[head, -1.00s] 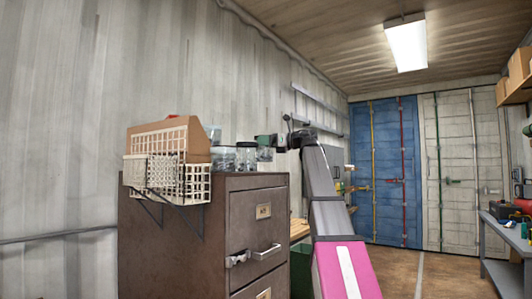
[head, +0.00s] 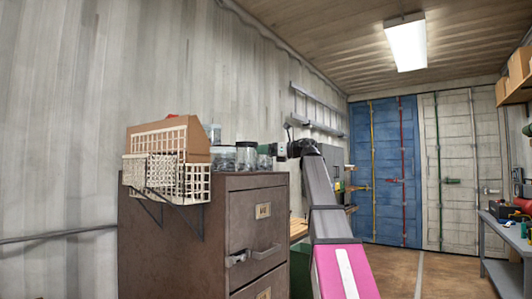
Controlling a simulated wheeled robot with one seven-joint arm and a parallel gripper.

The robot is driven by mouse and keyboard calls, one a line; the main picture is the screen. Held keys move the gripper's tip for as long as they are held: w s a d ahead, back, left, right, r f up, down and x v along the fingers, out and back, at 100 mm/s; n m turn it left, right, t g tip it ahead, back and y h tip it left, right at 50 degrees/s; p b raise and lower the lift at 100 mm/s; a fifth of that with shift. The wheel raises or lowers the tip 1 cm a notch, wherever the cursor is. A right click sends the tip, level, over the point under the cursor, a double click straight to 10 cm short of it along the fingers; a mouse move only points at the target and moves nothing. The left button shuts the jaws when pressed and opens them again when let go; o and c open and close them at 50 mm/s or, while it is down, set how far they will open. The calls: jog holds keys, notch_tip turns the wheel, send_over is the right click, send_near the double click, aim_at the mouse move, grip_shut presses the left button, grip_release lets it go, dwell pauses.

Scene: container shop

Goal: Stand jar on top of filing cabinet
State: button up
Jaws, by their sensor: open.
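The brown metal filing cabinet (head: 215,190) stands in the lower left of the head view. Clear jars with dark lids stand upright in a row on its top: one at left (head: 223,158), a larger one in the middle (head: 246,157), and a smaller one at right (head: 264,161), near the cabinet's right end. Which of these is the task's jar cannot be told for certain. My gripper (head: 273,149) is small in view, just right of and above the right jar. It is open and appears apart from it.
A white wire basket (head: 165,178) with a cardboard box (head: 190,139) is on brackets at the cabinet's left side. A grey bench (head: 505,237) stands far right. Floor is clear before the blue doors (head: 388,170).

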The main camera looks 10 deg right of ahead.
jog(key=v, duration=1.2)
jog(key=shift+d, duration=0.1)
